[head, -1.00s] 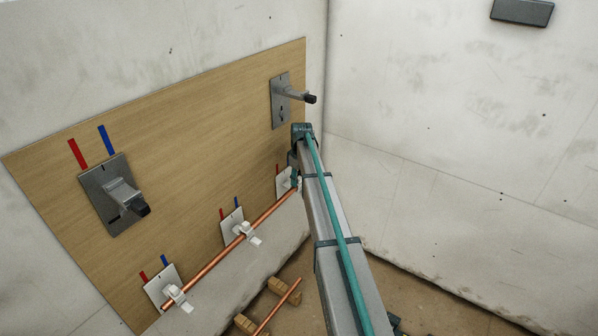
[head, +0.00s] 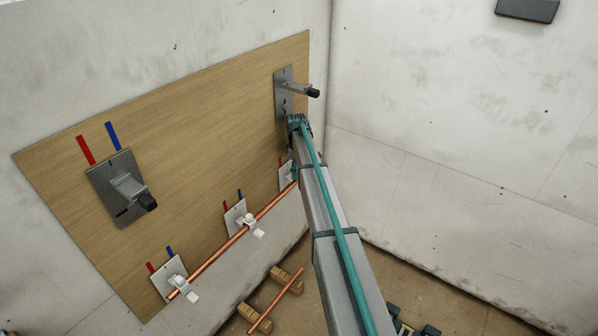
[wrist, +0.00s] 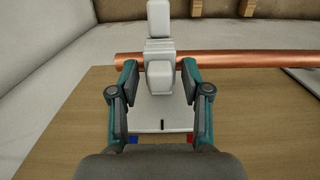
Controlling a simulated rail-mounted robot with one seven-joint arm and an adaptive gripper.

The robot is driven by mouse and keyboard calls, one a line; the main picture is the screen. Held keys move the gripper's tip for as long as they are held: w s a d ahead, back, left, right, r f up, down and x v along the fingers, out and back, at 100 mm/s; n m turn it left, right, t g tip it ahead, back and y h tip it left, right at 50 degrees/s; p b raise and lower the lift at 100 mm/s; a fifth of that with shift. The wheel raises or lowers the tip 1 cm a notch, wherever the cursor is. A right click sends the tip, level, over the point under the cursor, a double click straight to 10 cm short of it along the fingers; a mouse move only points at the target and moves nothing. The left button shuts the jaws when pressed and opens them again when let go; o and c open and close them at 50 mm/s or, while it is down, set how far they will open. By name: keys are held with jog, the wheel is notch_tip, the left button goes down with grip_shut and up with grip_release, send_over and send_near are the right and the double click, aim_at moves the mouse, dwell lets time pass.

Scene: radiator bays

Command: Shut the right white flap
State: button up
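The right white flap (wrist: 159,18) shows in the wrist view on a white clip (wrist: 160,78) fixed to a pale plate. The flap sticks out past the copper pipe (wrist: 225,61), away from the clip's block, and looks open. In the head view the right clip's plate (head: 285,175) is partly hidden behind my arm. My gripper (wrist: 159,66) is open, with one finger on each side of the clip near the pipe. Gaps show between the fingers and the clip, and nothing is held. In the head view my gripper is mostly hidden by the arm.
Two other white clips, middle (head: 249,222) and left (head: 176,285), hold the pipe along the wooden board (head: 215,120). A loose copper rod (head: 275,300) lies on wooden blocks below.

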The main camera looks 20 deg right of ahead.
jog(key=shift+r, duration=0.1)
jog(key=shift+w+a+r, duration=0.1)
jog(key=shift+w+r, duration=0.05)
jog(key=shift+r, duration=3.55)
